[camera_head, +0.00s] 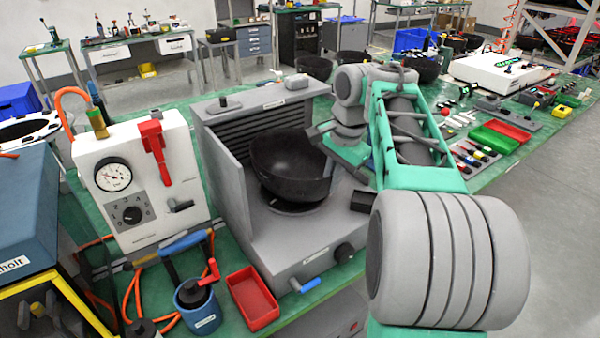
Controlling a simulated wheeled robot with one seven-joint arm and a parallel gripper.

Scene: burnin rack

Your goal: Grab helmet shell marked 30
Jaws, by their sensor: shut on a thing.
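A black bowl-shaped helmet shell (285,168) sits open side up on a round support in the grey machine (228,165). I can read no number on it. My gripper (316,134) is at the shell's right rim and is shut on it. My arm comes in from the right, and the wrist covers part of the rim and the fingertips. I cannot tell whether the shell is lifted off its support.
Other dark shells (315,68) stand behind the machine. A white box with a gauge (140,175) stands at the left. A red tray (252,299) and a blue pot (197,306) lie in front. Small parts and red and green trays (494,138) crowd the right bench.

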